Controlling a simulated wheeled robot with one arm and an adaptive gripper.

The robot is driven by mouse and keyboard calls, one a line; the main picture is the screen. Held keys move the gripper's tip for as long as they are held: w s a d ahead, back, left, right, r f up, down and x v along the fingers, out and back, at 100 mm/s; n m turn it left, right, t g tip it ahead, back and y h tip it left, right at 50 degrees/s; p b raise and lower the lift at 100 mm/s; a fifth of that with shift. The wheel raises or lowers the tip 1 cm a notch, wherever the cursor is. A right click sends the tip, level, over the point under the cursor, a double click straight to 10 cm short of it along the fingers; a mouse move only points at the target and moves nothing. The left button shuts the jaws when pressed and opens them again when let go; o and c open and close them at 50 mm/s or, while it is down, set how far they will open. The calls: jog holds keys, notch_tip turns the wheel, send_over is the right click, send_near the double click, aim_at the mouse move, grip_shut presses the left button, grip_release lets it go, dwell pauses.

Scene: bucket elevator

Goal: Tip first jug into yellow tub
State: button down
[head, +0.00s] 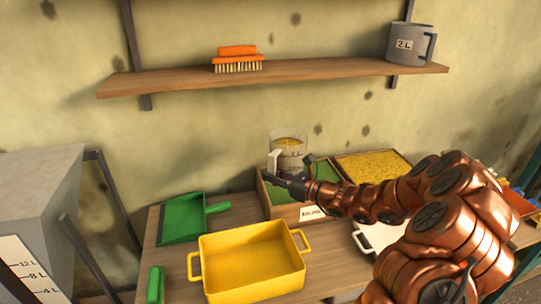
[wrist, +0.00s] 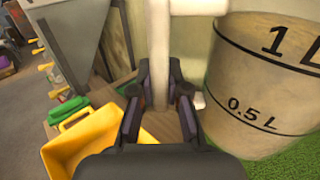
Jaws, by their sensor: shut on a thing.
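In the wrist view the jug (wrist: 262,85) fills the right side, with 1 L and 0.5 L marks. My gripper (head: 272,178) is shut on the jug's pale handle (wrist: 160,60), which stands between the fingers in the wrist view. The yellow tub (head: 258,284) sits on the table, in front and to the left of the jug, with its inside looking empty. It also shows in the wrist view (wrist: 90,150), at lower left.
A green dustpan (head: 183,222) lies behind the tub. The green-filled box (head: 313,212) and a yellow-filled box (head: 372,166) stand to the right. A white container (head: 375,238) is partly behind my arm. A grey hopper (head: 40,195) stands left. The shelf (head: 300,78) holds a brush and grey jug.

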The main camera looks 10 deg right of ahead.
aim_at(274, 155)
jog(key=r+m+h, duration=0.1)
jog(key=r, duration=0.1)
jog(key=w+r+t+h, duration=0.1)
jog(key=r, duration=0.1)
jog(key=r+m+t+h, duration=0.1)
jog(key=r, duration=0.1)
jog(key=shift+w+a+r+m, duration=0.25)
jog(key=shift+w+m, duration=0.05)
jog(key=h, duration=0.1)
jog(key=r+m+t+h, duration=0.1)
jog(key=m+t+h, duration=0.1)
jog(key=shift+s+d+r, duration=0.2)
jog(key=shift+s+d, duration=0.05)
jog(key=shift+d, duration=0.1)
jog(key=shift+s+d+f+m+h, duration=0.15)
jog(key=shift+s+m+h, duration=0.25)
jog(key=shift+h, duration=0.2)
jog(key=shift+t, duration=0.3)
jog(key=shift+s+d+f+h+p, duration=0.1)
jog(key=shift+d+h+p, duration=0.05)
jog(key=shift+h+p, duration=0.15)
jog(key=shift+f, duration=0.1)
